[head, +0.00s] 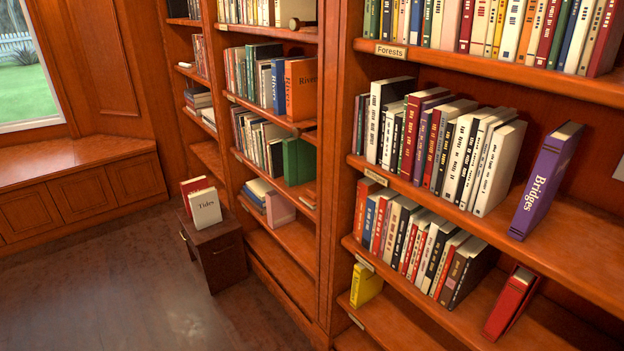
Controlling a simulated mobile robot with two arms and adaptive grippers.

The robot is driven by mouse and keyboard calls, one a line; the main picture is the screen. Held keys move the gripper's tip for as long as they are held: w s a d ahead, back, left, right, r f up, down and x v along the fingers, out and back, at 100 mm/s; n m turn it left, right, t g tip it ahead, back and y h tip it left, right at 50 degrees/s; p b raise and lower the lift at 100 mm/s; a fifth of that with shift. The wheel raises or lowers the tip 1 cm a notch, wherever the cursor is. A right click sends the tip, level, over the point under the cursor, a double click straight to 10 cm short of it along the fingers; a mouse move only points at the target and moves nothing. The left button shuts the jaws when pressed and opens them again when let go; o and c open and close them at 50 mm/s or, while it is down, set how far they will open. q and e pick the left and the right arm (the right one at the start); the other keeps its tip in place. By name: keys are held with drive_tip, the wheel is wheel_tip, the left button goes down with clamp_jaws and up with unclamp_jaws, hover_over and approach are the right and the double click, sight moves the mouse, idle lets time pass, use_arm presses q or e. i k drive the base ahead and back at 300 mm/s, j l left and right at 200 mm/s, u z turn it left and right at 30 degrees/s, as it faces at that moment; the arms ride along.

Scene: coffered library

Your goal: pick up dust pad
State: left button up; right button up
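I cannot make out a dust pad for certain in the head view. A small dark object with a rounded brass-coloured end (296,23) lies on the upper shelf of the middle bookcase, partly cut off by the upright; I cannot tell what it is. A pale patch (620,170) shows at the right edge, cut off by the frame. Neither of my grippers is in view.
A bookcase (480,78) with several shelves fills the right. A purple book "Bridges" (546,181) and a red book (511,302) lean there. A small dark cabinet (217,257) bears a white book "Tides" (206,208). Open floor (100,290) lies at lower left, beside a window bench (70,155).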

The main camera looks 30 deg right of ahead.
sight(309, 198)
drive_tip(key=i+l+z, duration=0.2)
drive_tip(key=i+z, duration=0.75)
drive_tip(key=i+j+z, duration=0.25)
drive_tip(key=i+z, duration=0.25)
drive_tip(key=i+l, duration=0.1)
drive_tip(key=i, duration=0.25)
